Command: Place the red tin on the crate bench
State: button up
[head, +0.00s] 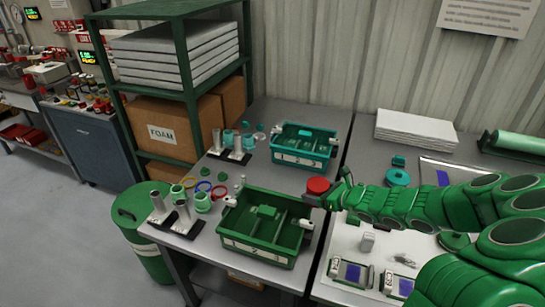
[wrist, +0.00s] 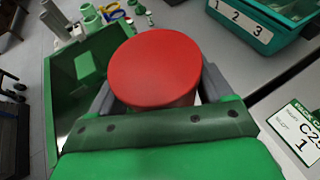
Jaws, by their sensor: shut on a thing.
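The red tin (head: 317,185) is round with a flat lid. My gripper (head: 316,197) is shut on it. In the wrist view the tin (wrist: 155,66) sits upright between the two grey fingers (wrist: 158,90), its lower part hidden by my gripper. In the head view it appears near the right edge of the grey crate bench (head: 268,178), by the back right corner of the green crate (head: 265,252). Its height above the bench is hard to tell. The teal crate (head: 303,146) stands further back on the same bench.
Metal cylinders (head: 158,205), colored rings (head: 204,187) and green cups (head: 202,202) crowd the bench's left side. A bare strip lies between the crates. To the right, another bench holds white sheets (head: 416,128) and small devices (head: 352,273). A green bin (head: 143,222) stands at left.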

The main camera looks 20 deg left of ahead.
jog(key=a, duration=0.6)
jog(key=w+a+f, duration=0.2)
jog(key=w+f, duration=0.1)
jog(key=w, duration=0.1)
jog(key=w+a+f, duration=0.2)
jog(key=w+f, duration=0.1)
jog(key=w+a+f, duration=0.1)
jog(key=w+f, duration=0.2)
jog(key=w, duration=0.1)
jog(key=shift+w+a+f, duration=0.1)
jog(key=shift+w+a, duration=0.2)
jog(key=shift+a, duration=0.1)
jog(key=shift+w+a+f, duration=0.15)
jog(key=shift+w, duration=0.1)
jog(key=shift+w+f, duration=0.1)
jog(key=shift+w+a+f, duration=0.1)
jog(key=shift+f, duration=1.55)
